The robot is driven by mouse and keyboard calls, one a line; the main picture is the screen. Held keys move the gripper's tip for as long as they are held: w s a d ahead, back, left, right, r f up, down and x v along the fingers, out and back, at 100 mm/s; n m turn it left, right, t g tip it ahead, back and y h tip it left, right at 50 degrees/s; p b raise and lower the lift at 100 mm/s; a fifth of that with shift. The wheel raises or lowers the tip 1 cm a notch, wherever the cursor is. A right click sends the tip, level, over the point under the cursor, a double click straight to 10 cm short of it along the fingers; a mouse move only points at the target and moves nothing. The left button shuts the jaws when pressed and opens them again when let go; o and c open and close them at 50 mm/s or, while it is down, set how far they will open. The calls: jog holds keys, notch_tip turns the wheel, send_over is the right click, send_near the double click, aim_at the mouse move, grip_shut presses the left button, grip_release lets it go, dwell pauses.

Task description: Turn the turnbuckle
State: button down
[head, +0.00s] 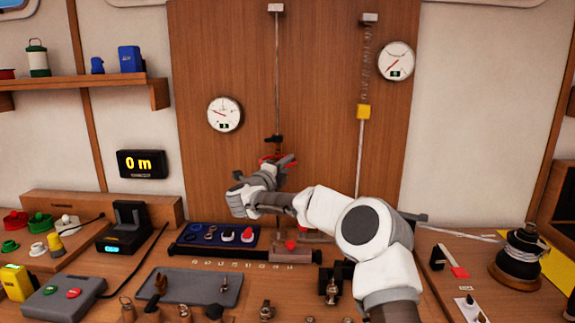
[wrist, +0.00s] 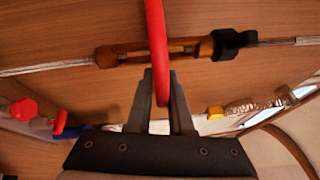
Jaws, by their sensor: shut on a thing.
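The turnbuckle (wrist: 115,54) is a bronze-coloured open frame on a taut line, which runs left to right in the wrist view. A black piece (wrist: 233,43) sits at its right end; it also shows on the upright line in the head view (head: 273,139). A red bar (wrist: 156,35) crosses in front of the turnbuckle's middle. My gripper (wrist: 161,88) is shut on the lower end of this red bar, with one finger on each side. In the head view my gripper (head: 280,163) is at the line's lower part and mostly hides the turnbuckle.
A second line with a spring and yellow block (head: 363,112) hangs to the right. Two round gauges (head: 225,114) (head: 395,61) are on the wooden panel.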

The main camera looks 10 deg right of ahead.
jog(key=shift+r, duration=0.5)
jog(key=c, duration=0.9)
grip_release()
jog(key=shift+f, duration=0.2)
jog(key=v, duration=1.7)
jog(key=shift+f+b, duration=0.2)
jog(key=shift+b, duration=0.1)
jog(key=shift+s+a, duration=0.1)
jog(key=shift+s, duration=0.05)
